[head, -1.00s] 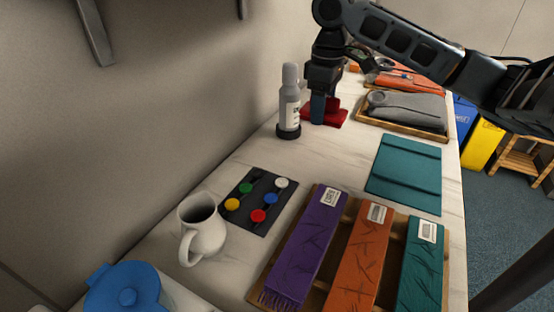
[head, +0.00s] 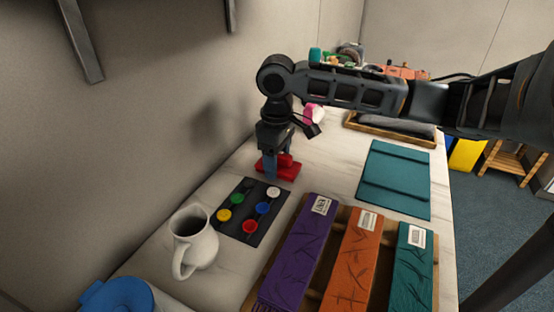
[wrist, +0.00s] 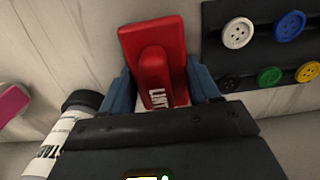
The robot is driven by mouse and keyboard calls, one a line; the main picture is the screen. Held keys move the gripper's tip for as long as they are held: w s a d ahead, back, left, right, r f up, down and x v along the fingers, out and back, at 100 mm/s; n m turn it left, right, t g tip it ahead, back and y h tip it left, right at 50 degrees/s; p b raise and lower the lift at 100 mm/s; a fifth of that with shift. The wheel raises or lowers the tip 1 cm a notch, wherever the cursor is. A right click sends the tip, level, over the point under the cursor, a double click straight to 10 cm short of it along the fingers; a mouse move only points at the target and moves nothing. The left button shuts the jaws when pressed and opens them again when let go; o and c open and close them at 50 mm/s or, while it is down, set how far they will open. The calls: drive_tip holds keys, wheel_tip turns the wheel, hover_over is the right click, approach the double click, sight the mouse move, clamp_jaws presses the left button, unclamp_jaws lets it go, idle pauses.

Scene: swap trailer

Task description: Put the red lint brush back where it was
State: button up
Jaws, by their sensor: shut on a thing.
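The red lint brush (head: 289,172) is held in my gripper (head: 273,168), just beyond the dark button card (head: 238,220). In the wrist view the brush (wrist: 152,45) sits between the two blue fingers of my gripper (wrist: 160,85), its handle with white lettering toward me. The fingers are closed on the handle. I cannot tell how far the brush is above the counter. The button card (wrist: 258,52) lies to the right of the brush in the wrist view.
A white jug (head: 195,245), a teal mat (head: 397,180) and a rack of purple (head: 298,255), orange and teal pieces are nearby. A wall borders the left.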

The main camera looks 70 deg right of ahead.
drive_tip(key=shift+f, duration=0.15)
drive_tip(key=o, duration=1.1)
wheel_tip(320, 180, up, 12)
drive_tip(key=shift+r, duration=0.2)
